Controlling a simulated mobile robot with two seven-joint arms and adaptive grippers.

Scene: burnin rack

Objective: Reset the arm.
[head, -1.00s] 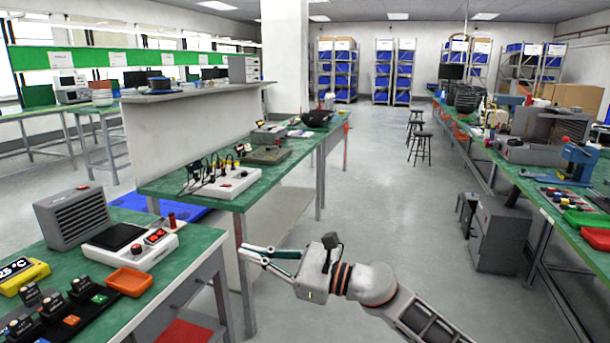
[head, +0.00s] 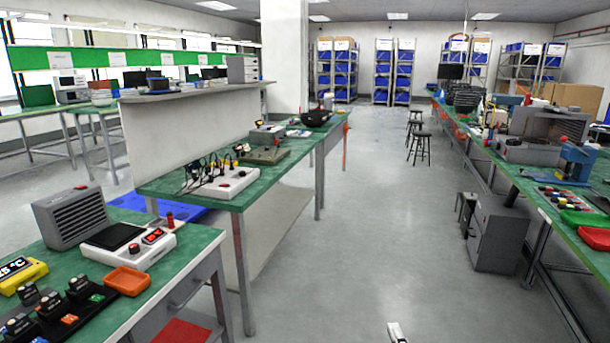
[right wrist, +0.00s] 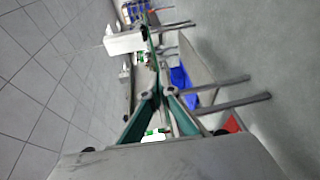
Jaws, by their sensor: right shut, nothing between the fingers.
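My right gripper (head: 397,332) shows in the head view only as a small pale piece at the bottom edge, right of centre, over the open floor. In the right wrist view the right gripper (right wrist: 150,32) has its green-lined fingers drawn together, with nothing held. It is clear of the benches. My left gripper is not in view.
The near green bench (head: 196,240) at left holds a white control unit (head: 130,245), a grey heater box (head: 72,215) and an orange tray (head: 127,281). A grey cabinet (head: 497,235) stands by the right bench. The aisle floor (head: 350,230) between is clear.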

